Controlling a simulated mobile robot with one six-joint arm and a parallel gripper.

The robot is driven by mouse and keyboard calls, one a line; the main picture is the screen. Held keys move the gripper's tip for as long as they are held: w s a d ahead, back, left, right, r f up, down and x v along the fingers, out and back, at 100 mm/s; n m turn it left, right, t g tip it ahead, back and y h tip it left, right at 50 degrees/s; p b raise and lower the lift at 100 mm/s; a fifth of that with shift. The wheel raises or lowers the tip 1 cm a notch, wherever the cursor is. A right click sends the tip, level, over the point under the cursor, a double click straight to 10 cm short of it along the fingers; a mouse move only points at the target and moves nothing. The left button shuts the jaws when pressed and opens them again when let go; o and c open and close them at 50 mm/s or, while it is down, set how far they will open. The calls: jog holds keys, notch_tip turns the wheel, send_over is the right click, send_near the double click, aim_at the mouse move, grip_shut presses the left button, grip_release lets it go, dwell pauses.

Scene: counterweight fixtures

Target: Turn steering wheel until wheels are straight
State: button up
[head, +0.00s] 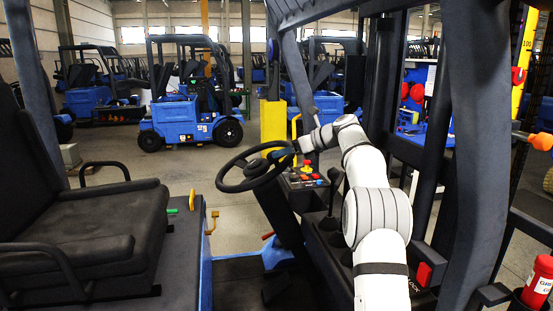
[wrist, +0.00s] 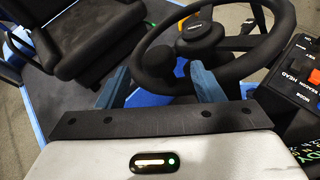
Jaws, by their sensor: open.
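The black steering wheel (head: 243,183) sits on its column in the middle of the head view. In the wrist view, the steering wheel (wrist: 262,62) fills the upper right, with a round black spinner knob (wrist: 160,60) on its near left rim. My gripper (head: 284,154) is at the wheel's upper right rim in the head view. In the wrist view, my gripper (wrist: 158,80) is open, with its blue fingers spread to either side of the knob. I cannot tell whether either finger touches the knob or rim. The truck's own road wheels are hidden.
The black seat (head: 75,235) is at left. A control panel (head: 304,178) with red and yellow buttons stands close right of the wheel. A black lever (head: 331,190) and dark cab posts are near my arm. Parked blue forklifts (head: 185,110) stand behind, beyond open floor.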

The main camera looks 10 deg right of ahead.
jog(key=shift+s+d+r, duration=0.2)
jog(key=shift+s+d, duration=0.05)
